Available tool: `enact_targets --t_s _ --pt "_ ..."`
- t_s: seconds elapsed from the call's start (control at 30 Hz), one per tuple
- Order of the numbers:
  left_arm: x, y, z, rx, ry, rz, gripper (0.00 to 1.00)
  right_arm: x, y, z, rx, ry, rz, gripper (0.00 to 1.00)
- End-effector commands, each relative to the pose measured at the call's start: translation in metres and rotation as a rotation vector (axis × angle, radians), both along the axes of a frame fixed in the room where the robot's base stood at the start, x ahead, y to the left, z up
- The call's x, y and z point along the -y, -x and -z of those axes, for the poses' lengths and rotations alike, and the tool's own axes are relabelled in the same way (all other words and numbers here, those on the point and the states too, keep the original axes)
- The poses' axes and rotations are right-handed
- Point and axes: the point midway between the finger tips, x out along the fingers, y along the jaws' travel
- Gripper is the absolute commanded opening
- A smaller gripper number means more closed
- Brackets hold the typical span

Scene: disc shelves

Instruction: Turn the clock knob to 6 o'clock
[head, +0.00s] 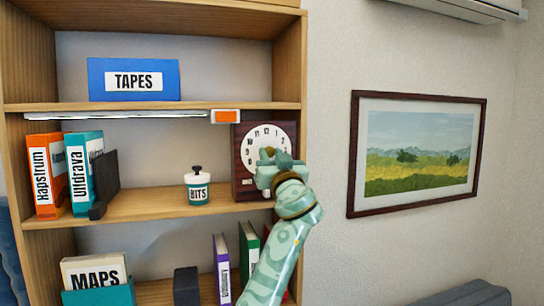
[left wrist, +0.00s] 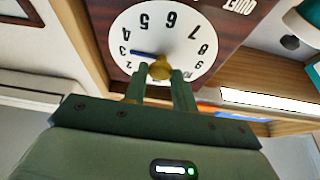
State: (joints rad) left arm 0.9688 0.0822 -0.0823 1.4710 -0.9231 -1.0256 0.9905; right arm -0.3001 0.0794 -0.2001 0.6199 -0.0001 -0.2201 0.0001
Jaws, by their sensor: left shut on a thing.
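The clock (head: 240,165) stands on the middle shelf at the right end, a dark wooden box with a round white dial. In the left wrist view the dial (left wrist: 185,22) appears upside down, with 6 near the top. The brass knob (left wrist: 161,68) sits at the dial's centre. A blue pointer (left wrist: 143,53) reaches from it toward the 3. My left gripper (head: 272,168) is in front of the dial and covers its lower right in the head view. Its fingers (left wrist: 160,84) are shut on the knob. My right gripper is not in view.
The shelf's right side post (head: 290,70) is close beside the clock. A light bar with an orange end (head: 226,116) hangs under the shelf above. Books (head: 222,265) stand below.

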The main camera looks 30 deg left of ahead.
Motion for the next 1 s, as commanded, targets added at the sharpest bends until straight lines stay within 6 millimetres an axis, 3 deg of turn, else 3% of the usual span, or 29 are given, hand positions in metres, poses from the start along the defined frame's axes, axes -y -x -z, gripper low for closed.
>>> enact_targets --t_s 0.37,1.0 --pt "-0.001 0.001 -0.004 -0.209 -0.177 0.001 0.04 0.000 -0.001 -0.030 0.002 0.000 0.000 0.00" --pt "-0.003 0.004 -0.008 -0.673 -0.575 0.001 0.04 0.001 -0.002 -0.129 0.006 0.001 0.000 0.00"
